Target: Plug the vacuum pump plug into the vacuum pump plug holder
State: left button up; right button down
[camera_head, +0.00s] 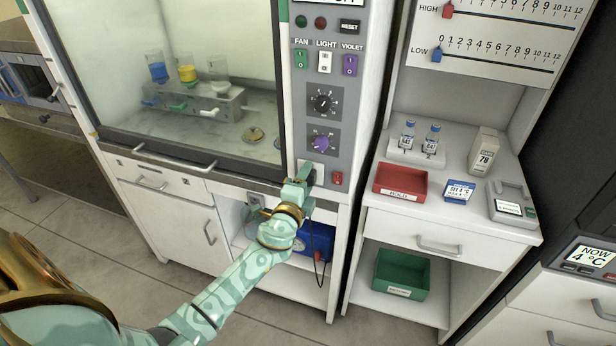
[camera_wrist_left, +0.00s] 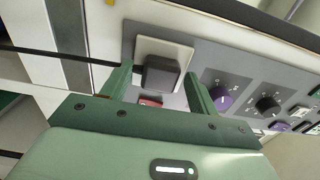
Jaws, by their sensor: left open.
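My left gripper (camera_head: 303,178) is at the lower part of the hood's grey control panel. It is open, and its two fingers (camera_wrist_left: 157,78) show in the left wrist view. Between them is a dark square block (camera_wrist_left: 160,74), which looks like the vacuum pump plug. It sits against a white square plate (camera_wrist_left: 164,48), which looks like the plug holder. I cannot tell how deep the block sits in the plate. In the head view the plate (camera_head: 318,169) is partly hidden by my gripper. My right gripper is out of view.
A red switch (camera_head: 337,178) is close beside the plate, with purple (camera_head: 321,143) and black knobs (camera_head: 323,103) above. A blue box (camera_head: 318,240) with a dark cable (camera_head: 318,268) is in the open cabinet below. A bench with a red tray (camera_head: 400,182) stands right.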

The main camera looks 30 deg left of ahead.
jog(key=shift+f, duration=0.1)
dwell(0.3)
pick_arm(q)
jog(key=c, duration=1.3)
jog(key=v, duration=0.6)
dwell(0.4)
